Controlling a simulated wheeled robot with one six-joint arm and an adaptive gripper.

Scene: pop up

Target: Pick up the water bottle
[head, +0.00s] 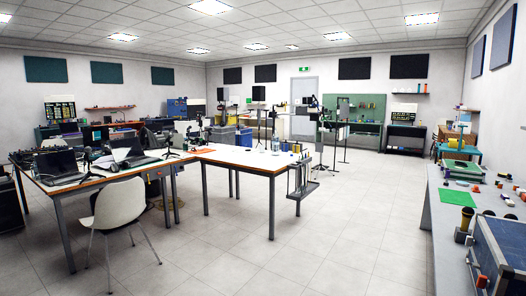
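A small clear upright object that looks like the water bottle (275,146) stands on the white-topped table (232,158) in the middle of the room, towards its far right end. It is small in the head view and its details are hard to make out. My gripper does not show in this view.
A white chair (119,207) stands in front of the left tables, which hold laptops (58,166). A rack (301,178) hangs at the table's right end. A grey bench (445,230) with a blue case (497,258) runs along the right. The tiled floor between is clear.

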